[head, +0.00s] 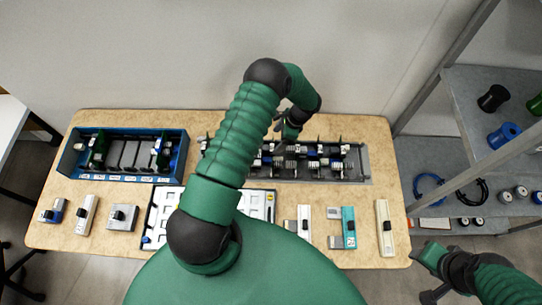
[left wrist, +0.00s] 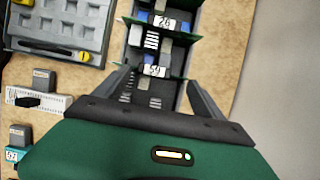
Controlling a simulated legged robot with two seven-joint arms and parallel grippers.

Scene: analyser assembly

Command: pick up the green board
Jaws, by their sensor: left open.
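Several green boards stand upright. Two of them, the left board (head: 98,150) and the right board (head: 161,153), are in the blue bin at the left of the table. Others stand across the grey rack at the back right, one near its right end (head: 341,150). In the left wrist view, a green board (left wrist: 178,68) crosses the rack near a "59" label, with another beyond it near "26". My left gripper (left wrist: 160,90) is open over the rack, its fingers either side of it; contact is unclear. My right gripper (head: 430,258) is off the table's right edge; its jaws are unclear.
The blue bin (head: 120,177) and grey rack (head: 366,172) stand at the back of the wooden table (head: 95,119). A tray (head: 263,193) lies partly under my left arm. Small modules line the front. A shelf (head: 490,85) with spools stands at the right.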

